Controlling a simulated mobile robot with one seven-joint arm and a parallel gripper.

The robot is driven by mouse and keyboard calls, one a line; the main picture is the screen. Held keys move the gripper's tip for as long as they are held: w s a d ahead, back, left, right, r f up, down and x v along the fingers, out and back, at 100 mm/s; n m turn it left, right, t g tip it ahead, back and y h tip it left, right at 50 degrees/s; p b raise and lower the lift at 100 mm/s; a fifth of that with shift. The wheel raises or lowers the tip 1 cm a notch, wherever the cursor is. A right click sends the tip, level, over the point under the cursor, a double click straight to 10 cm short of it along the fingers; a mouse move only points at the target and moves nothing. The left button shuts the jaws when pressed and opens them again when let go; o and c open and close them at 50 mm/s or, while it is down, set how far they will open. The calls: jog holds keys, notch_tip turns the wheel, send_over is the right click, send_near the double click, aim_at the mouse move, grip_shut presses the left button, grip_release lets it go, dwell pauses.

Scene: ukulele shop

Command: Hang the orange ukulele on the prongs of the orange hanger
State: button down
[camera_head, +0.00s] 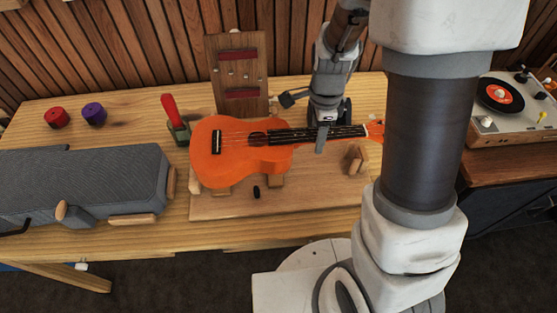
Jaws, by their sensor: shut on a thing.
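The orange ukulele (238,166) lies on its back or nearly so, strings facing up, above a wooden base board (310,198) with small wooden supports. Its body is to the left and its dark neck runs right; part of the headstock is hidden behind my arm. My gripper (321,137) comes down from above and is shut on the neck near the middle. I cannot tell whether the ukulele rests on the supports or is slightly raised. No orange hanger with prongs can be made out in this view.
An upright wooden panel with red pads (238,92) stands behind the ukulele. A red-handled clamp (173,118), red (57,118) and purple (94,114) knob-like items and a grey case (85,188) are left. A record player (505,108) is right. The table's front left is partly clear.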

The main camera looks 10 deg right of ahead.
jog(key=shift+r, duration=0.15)
jog(key=shift+r+p, duration=2.35)
jog(key=shift+r, duration=0.05)
jog(key=w+r+n, duration=1.1)
jog(key=n, duration=0.3)
jog(key=shift+w+n, duration=0.3)
jog(key=shift+w, duration=0.05)
jog(key=shift+d+r, duration=0.1)
jog(key=shift+d, duration=0.1)
